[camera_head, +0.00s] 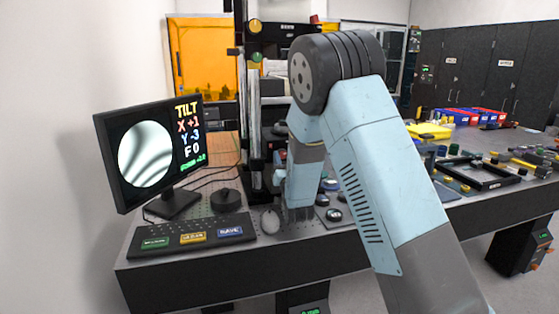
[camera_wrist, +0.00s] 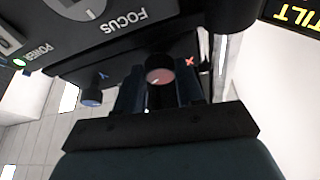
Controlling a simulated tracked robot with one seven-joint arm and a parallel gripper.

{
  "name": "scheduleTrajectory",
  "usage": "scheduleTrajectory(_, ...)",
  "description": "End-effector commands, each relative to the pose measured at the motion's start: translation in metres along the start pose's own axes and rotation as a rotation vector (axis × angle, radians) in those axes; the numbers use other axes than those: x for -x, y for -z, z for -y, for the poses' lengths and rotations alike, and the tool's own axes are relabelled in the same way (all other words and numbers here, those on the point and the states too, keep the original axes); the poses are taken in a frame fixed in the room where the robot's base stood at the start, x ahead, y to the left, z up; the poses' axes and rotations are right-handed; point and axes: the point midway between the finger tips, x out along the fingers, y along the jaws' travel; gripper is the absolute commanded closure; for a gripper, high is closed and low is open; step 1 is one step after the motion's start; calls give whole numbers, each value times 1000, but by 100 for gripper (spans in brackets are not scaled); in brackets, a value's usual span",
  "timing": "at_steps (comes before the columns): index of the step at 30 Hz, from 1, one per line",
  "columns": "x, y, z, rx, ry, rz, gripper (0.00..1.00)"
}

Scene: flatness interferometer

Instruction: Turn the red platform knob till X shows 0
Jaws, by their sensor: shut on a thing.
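The red platform knob (camera_wrist: 158,75) shows in the wrist view, with a red X mark (camera_wrist: 190,62) beside it and a pale line on its face. My gripper (camera_wrist: 160,84) has one finger on each side of this knob and is shut on it. The blue Y knob (camera_wrist: 92,97) sits to the left, apart from the fingers. In the head view the monitor (camera_head: 150,150) reads TILT, X +1, Y -3 and F 0, with curved fringes in a round picture. My arm hides the red knob in the head view.
A panel marked FOCUS (camera_wrist: 115,27) lies close above the fingers in the wrist view. Trays and small parts fill the right bench.

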Motion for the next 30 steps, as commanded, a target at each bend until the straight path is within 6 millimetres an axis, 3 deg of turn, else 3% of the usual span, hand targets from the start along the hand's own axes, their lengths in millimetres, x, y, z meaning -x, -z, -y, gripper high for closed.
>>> scheduleTrajectory(12,0,0,-1,239,101,0,93)
scheduleTrajectory(21,0,0,-1,249,106,-1,93)
scheduleTrajectory(22,0,0,-1,248,106,-1,62)
scheduleTrajectory(30,0,0,-2,249,104,-1,37)
